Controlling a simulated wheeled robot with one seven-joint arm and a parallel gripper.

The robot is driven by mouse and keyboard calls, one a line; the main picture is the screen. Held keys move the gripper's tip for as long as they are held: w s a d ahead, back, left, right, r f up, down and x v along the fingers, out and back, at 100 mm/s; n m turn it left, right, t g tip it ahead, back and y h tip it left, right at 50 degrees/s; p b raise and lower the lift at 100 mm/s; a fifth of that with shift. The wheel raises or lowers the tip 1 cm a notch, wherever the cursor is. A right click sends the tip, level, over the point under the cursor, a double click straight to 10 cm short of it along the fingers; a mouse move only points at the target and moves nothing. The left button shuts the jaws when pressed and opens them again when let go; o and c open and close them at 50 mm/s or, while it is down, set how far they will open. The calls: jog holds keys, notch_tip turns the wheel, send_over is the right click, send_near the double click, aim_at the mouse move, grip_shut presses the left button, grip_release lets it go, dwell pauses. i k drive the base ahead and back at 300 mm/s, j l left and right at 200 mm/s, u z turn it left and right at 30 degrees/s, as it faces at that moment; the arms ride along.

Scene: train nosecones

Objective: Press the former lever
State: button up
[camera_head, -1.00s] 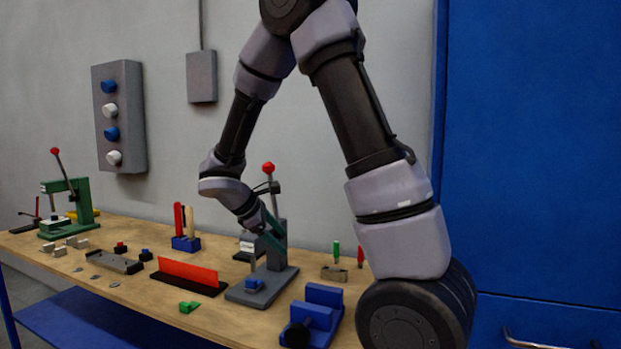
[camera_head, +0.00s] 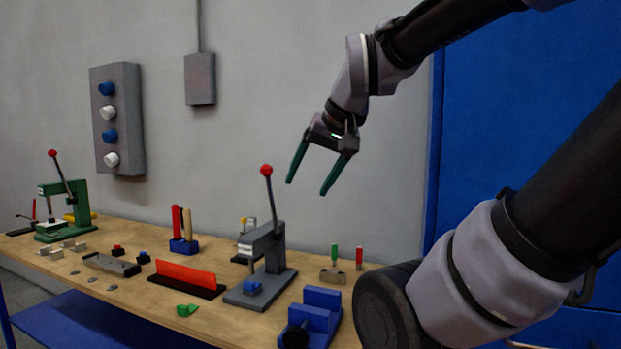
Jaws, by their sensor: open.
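A grey press (camera_head: 266,255) stands on the wooden bench with a blue block on its base. Its lever (camera_head: 270,197) has a red knob and stands nearly upright. A green press (camera_head: 68,204) with a red-knobbed lever (camera_head: 61,172) stands at the bench's far left end. The picture does not show which lever is the former's. My gripper (camera_head: 308,187) is open and empty, its two green fingers pointing down. In the picture it is to the right of the grey press's red knob, apart from it.
A red plate (camera_head: 184,273) in a dark base, a blue vise-like block (camera_head: 318,308) and a blue tool holder (camera_head: 184,246) stand around the grey press. A button panel (camera_head: 117,119) is on the wall. A blue cabinet (camera_head: 530,120) is at right.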

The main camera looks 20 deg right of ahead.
aim_at(266, 169)
jog(key=i+j, duration=0.1)
jog(key=j, duration=0.55)
jog(key=i+j+u, duration=0.15)
jog(key=i+j, duration=0.3)
jog(key=j, duration=0.15)
